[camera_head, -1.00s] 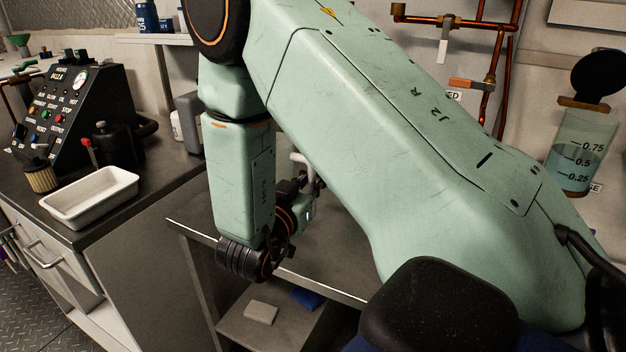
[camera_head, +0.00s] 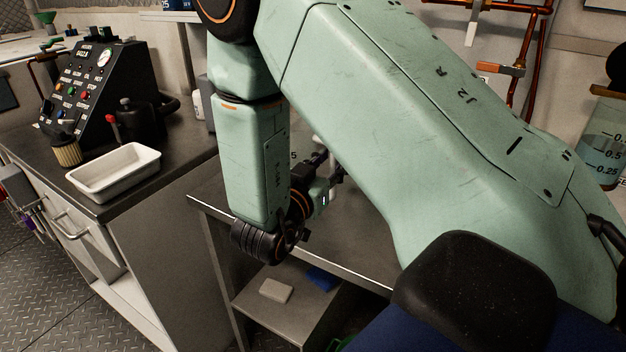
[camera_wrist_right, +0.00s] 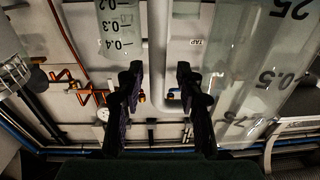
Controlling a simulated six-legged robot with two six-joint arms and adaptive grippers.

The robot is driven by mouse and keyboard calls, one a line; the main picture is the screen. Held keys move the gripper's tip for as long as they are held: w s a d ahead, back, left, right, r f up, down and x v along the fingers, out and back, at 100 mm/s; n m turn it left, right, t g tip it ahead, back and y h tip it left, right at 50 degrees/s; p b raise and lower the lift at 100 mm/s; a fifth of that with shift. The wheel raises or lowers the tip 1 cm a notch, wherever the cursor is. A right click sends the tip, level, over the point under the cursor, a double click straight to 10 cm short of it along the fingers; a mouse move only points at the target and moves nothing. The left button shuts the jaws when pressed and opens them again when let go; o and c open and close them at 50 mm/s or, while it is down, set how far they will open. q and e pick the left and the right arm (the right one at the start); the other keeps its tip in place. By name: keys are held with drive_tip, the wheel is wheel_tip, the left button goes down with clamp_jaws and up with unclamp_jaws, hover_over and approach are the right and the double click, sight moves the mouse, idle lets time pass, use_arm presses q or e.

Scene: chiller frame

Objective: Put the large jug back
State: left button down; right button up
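A large clear jug (camera_wrist_right: 268,70) with marks such as 0.5 fills the right of the right wrist view. A pale upright bar (camera_wrist_right: 158,60), which looks like a handle, stands between the fingers of my right gripper (camera_wrist_right: 158,88). The fingers are apart, with gaps on both sides of the bar. In the head view my right gripper (camera_head: 326,168) is small and partly hidden by my arm, above the grey bench. Behind the arm only a small mark of a vessel shows there. My left gripper is in neither view.
A smaller graduated vessel (camera_wrist_right: 118,25) is at the wrist view's upper left. In the head view, a graduated container with liquid (camera_head: 600,145) is at the right edge. A white tray (camera_head: 115,172) and a black control box (camera_head: 98,92) stand on the left counter.

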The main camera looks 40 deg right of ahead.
drive_tip(key=p+v, duration=0.1)
drive_tip(key=v, duration=0.4)
drive_tip(key=shift+a+r, duration=0.1)
drive_tip(key=p+v, duration=0.5)
drive_tip(key=p, duration=1.2)
drive_tip(key=shift+s+a, duration=0.2)
drive_tip(key=shift+a, duration=0.1)
idle(0.3)
